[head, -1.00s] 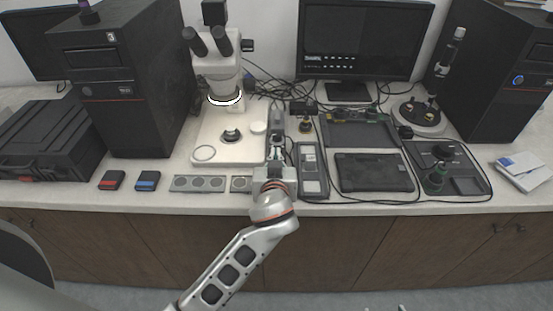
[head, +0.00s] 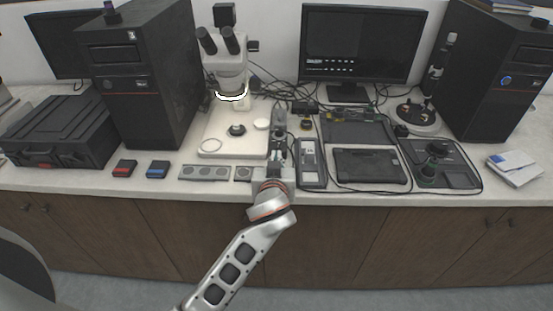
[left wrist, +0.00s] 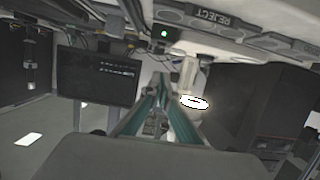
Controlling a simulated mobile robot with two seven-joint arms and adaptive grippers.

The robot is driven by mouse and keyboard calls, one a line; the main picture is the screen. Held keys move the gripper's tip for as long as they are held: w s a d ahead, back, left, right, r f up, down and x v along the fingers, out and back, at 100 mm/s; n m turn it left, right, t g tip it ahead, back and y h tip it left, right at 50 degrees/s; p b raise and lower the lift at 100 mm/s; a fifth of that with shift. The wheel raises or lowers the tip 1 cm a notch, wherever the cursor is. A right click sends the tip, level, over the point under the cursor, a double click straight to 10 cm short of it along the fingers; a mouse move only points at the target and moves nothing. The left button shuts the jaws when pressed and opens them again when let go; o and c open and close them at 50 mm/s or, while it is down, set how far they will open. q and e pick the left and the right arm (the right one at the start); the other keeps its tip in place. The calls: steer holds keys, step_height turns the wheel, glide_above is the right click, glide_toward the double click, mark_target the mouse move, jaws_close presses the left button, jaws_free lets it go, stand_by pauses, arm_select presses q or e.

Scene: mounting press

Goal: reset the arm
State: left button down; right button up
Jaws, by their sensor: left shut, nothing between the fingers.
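My left arm reaches up from the bottom of the head view to the front edge of the bench. Its left gripper (head: 279,150) is over the bench, at the narrow gap between the white microscope base and a grey tray. It is shut and empty. In the left wrist view the long greenish fingers of the left gripper (left wrist: 153,122) run away from the camera, with no object held. The press (head: 279,122) seems to be the upright grey device just beyond the gripper, partly hidden by it. My right gripper is out of view.
A microscope (head: 229,65) stands behind left. A grey panel with round wells (head: 205,173) lies left of the arm. A narrow tray (head: 312,163) and a dark tablet-like tray (head: 370,170) lie right. A monitor (head: 360,45) stands behind. Red (head: 124,168) and blue (head: 158,169) boxes sit left.

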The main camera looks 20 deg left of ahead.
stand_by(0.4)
arm_select(q)
steer(key=shift+m+g, duration=0.7)
steer(key=shift+g, duration=0.1)
steer(key=s+a+f, duration=0.4)
steer(key=shift+s+a+f, duration=0.1)
steer(key=shift+s+a, duration=0.3)
steer(key=s+a+f+m+g, duration=0.25)
steer(key=s+a, duration=0.25)
steer(key=s, duration=0.3)
steer(key=s+a+f+m+g+y, duration=0.1)
steer(key=s+a+f+m, duration=0.15)
steer(key=s+a, duration=0.4)
steer(key=s+a+f+m+g, duration=0.1)
steer(key=s+a+m+g, duration=0.2)
steer(key=s, duration=0.7)
steer(key=w+d+f+n+t+h, duration=0.1)
steer(key=d+f+t+h, duration=0.3)
steer(key=d+f, duration=1)
step_height(320, 180, down, 3)
steer(key=n+h, duration=0.1)
steer(key=h, duration=0.1)
steer(key=shift+n+h, duration=0.3)
steer(key=shift+w+r, duration=0.15)
